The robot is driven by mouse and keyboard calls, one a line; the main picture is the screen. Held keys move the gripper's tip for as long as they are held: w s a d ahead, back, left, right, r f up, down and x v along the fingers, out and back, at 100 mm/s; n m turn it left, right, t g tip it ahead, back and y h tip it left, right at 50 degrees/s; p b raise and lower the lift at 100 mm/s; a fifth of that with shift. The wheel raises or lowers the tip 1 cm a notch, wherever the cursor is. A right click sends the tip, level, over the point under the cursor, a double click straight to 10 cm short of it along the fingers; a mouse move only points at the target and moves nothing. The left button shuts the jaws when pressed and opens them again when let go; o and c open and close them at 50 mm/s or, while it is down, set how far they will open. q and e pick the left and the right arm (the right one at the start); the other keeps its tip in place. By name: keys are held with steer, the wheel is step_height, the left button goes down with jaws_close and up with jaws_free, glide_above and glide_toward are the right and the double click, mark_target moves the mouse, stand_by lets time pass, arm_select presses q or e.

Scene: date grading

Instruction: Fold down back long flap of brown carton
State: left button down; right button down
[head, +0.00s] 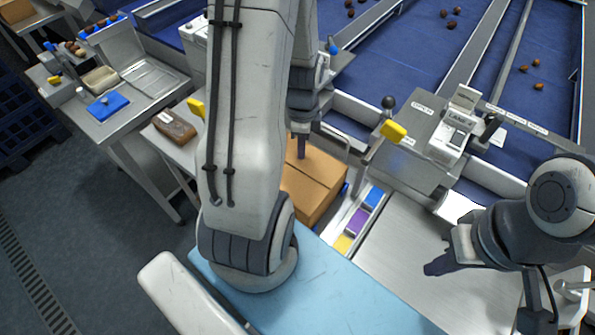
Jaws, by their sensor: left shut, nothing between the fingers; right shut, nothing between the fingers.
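The brown carton (322,178) stands in the middle of the head view, its left part hidden behind my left arm. The visible top lies roughly flat, with a seam running across it. My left gripper (301,154) points down, shut and empty, with its fingertips at the back part of the carton's top. They look to be touching or just above the back long flap (316,157); I cannot tell which. My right gripper (437,267) is shut and empty over the steel surface on the right, well apart from the carton.
Blue, purple and yellow blocks (357,222) lie in a tray right of the carton. A label printer (455,128) stands on a steel box behind. A thin metal rail (340,137) runs behind the carton. The steel worktop (400,245) is mostly clear.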

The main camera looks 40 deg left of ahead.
arm_select(q)
step_height(320, 180, up, 11)
steer(key=p, duration=0.9)
steer(key=shift+p, duration=0.35)
steer(key=shift+d+f, duration=0.1)
steer(key=d+r+n+b, duration=0.2)
steer(key=d+b, duration=0.4)
steer(key=d, duration=0.9)
steer(key=s+d+n+h+b, duration=0.1)
steer(key=s+d+b, duration=0.3)
steer(key=s+d, duration=0.7)
steer(key=shift+s+r+n, duration=0.15)
steer(key=shift+s+n, duration=0.1)
steer(key=shift+n, duration=0.15)
